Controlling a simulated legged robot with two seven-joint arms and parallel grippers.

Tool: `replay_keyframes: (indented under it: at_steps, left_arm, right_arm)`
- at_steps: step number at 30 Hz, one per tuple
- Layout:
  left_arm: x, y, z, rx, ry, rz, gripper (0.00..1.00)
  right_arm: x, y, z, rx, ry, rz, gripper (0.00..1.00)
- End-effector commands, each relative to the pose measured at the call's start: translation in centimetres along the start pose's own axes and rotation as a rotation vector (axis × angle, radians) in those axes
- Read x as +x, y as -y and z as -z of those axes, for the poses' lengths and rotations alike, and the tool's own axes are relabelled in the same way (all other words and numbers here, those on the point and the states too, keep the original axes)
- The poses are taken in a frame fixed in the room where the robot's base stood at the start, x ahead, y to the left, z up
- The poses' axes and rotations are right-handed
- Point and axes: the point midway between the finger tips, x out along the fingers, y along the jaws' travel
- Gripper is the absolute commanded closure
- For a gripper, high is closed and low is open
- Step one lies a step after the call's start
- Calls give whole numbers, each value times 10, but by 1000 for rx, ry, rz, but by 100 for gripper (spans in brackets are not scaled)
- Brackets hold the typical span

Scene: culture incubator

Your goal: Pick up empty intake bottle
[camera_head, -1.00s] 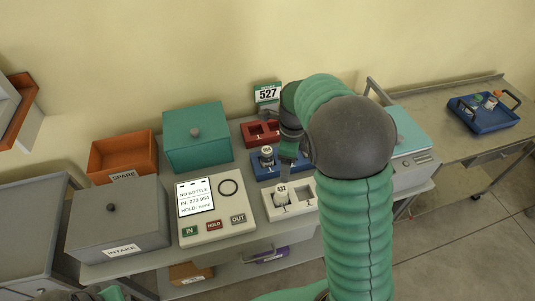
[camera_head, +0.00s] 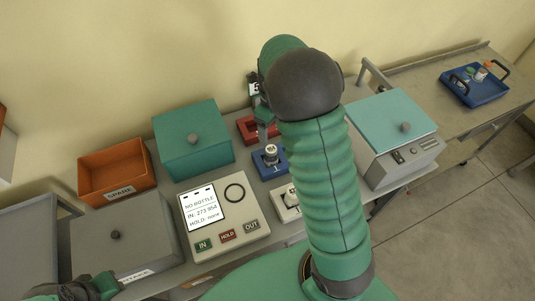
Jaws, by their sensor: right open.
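A small bottle with a pale cap (camera_head: 271,151) stands upright in the blue holder (camera_head: 264,170). Another pale bottle (camera_head: 291,198) sits in the white holder (camera_head: 281,211), partly hidden by my right arm. I cannot tell which bottle is empty. My right gripper (camera_head: 263,127) is open, pointing down near the red holder (camera_head: 246,130) at the back; my arm hides part of it. No bottle shows between its fingers. Part of my left arm's end (camera_head: 85,289) shows at the bottom left edge; its jaws cannot be made out.
A grey lidded box (camera_head: 125,232) stands at front left, an orange SPARE bin (camera_head: 112,171) and teal lidded box (camera_head: 193,140) behind it. The panel (camera_head: 230,220) reads NO BOTTLE. A teal-lidded machine (camera_head: 390,122) stands right. A blue tray (camera_head: 470,92) holds small items on the far bench.

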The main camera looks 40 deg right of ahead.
Motion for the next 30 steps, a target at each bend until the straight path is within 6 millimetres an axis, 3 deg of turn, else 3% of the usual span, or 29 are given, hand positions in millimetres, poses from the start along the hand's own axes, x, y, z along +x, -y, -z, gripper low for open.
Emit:
replay_keyframes:
  at_steps: [6, 14, 19, 27, 30]
  left_arm:
    - [-1, -1, 5, 1, 5, 0, 75]
    - [-7, -1, 6, 1, 5, 0, 75]
    - [-14, -1, 8, 1, 4, 0, 75]
    - [-14, 0, 8, 1, 5, 0, 75]
    - [-14, 0, 8, 1, 4, 0, 75]
  right_arm:
    - [58, 1, -2, 1, -8, -4, 28]
    - [89, 2, -2, 0, -6, -3, 28]
    - [120, 4, -4, 0, -4, -3, 28]
    - [130, 4, -6, -1, -2, -1, 28]
    - [130, 4, -5, -1, -2, -1, 39]
